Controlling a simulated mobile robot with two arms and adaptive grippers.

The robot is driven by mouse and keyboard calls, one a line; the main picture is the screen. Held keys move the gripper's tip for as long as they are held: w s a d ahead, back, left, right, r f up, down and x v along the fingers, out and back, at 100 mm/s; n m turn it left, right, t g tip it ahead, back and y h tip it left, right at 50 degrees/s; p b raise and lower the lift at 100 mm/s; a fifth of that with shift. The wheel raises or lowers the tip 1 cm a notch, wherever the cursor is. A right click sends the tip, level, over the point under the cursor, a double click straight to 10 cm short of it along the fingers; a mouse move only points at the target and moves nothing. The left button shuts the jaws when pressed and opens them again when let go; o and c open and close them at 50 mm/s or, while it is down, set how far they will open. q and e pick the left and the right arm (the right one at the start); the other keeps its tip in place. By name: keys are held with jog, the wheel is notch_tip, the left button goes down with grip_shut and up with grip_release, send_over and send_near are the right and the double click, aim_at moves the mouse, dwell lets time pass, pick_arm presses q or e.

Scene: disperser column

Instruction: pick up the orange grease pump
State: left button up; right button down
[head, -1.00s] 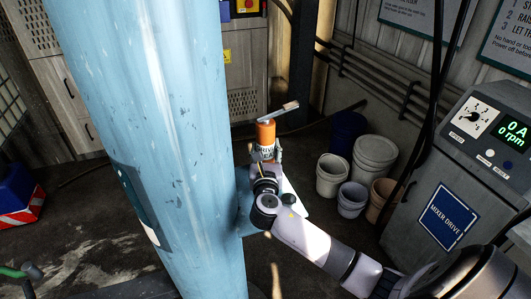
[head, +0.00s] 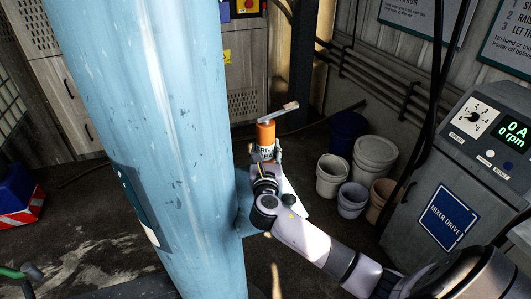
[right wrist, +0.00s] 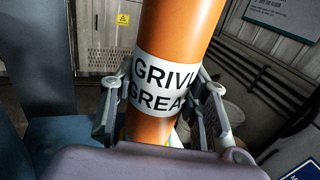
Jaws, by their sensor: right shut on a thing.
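The orange grease pump (head: 265,133) stands upright beside the light blue column, with a grey lever across its top. In the right wrist view the pump (right wrist: 180,40) fills the middle, with a white label reading "GRIV... GREA...". My right gripper (head: 268,162) is shut on the pump's body around the label. Its two fingers sit on either side of the pump in the right wrist view (right wrist: 160,115). The pump's lower end is hidden behind the gripper. My left gripper is not in view.
The thick light blue column (head: 170,150) stands directly left of the pump. Several buckets (head: 352,199) stand on the floor to the right. The grey mixer drive cabinet (head: 425,225) is at the far right.

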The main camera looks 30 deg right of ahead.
jog(key=shift+r, duration=0.25)
